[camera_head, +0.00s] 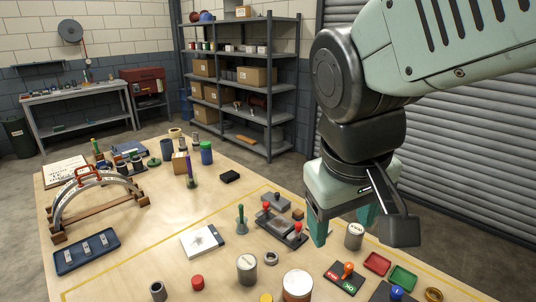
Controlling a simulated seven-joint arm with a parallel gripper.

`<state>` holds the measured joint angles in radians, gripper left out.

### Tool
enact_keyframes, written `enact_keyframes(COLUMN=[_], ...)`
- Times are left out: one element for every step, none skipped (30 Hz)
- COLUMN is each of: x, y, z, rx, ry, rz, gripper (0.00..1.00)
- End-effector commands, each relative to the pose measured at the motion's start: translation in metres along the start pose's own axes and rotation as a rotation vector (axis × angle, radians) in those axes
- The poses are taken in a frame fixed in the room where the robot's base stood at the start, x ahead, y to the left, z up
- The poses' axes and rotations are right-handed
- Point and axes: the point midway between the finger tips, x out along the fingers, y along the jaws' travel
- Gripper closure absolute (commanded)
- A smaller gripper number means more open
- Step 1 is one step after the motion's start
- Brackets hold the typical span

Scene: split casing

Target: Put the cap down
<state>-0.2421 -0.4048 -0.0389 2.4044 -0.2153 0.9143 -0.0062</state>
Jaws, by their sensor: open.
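No piece is clearly marked as the cap. A grey metal arch (93,189) with a red handle on top stands on wooden blocks at the table's left; it may be the cap, but I cannot be sure. My gripper (343,226) is open, with green fingers pointing down, over the right part of the table. A grey lettered cylinder (354,236) stands close by the fingers; I cannot tell whether it is between or behind them. A dark grey fixture (280,225) with red knobs lies left of my gripper. Nothing shows held in the fingers.
The wooden table (125,265) has a yellow line. A blue tray (87,251), a white box (203,241), a grey can (247,268), a white-topped can (297,285), and red (377,263) and green (403,277) trays stand around. Bare wood shows between the arch and white box.

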Motion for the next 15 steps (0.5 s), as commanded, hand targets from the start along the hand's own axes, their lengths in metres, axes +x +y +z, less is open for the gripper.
enact_keyframes(x=[0.015, 0.023, 0.033, 0.042, 0.05, 0.061, 0.07, 0.079, 0.091, 0.1, 0.11, 0.122, 0.132, 0.141, 0.154], y=[-0.006, -0.009, -0.013, -0.016, -0.02, -0.025, -0.03, -0.034, -0.041, -0.046, -0.052, -0.06, -0.066, -0.072, -0.081], z=[-0.01, -0.015, -0.022, -0.026, -0.031, -0.038, -0.042, -0.046, -0.051, -0.055, -0.059, -0.063, -0.066, -0.068, -0.071], rx=[-0.081, -0.126, -0.187, -0.234, -0.282, -0.346, -0.396, -0.445, -0.511, -0.562, -0.613, -0.683, -0.734, -0.787, -0.858], ry=[-0.058, -0.087, -0.124, -0.151, -0.177, -0.211, -0.237, -0.26, -0.292, -0.315, -0.337, -0.366, -0.386, -0.407, -0.432], rz=[0.016, 0.029, 0.049, 0.064, 0.08, 0.102, 0.119, 0.138, 0.162, 0.182, 0.203, 0.231, 0.252, 0.275, 0.306], gripper=[0.33, 0.33, 0.33, 0.33, 0.33, 0.33, 0.33, 0.33, 0.33, 0.33, 0.33, 0.33, 0.33, 0.33, 0.33])
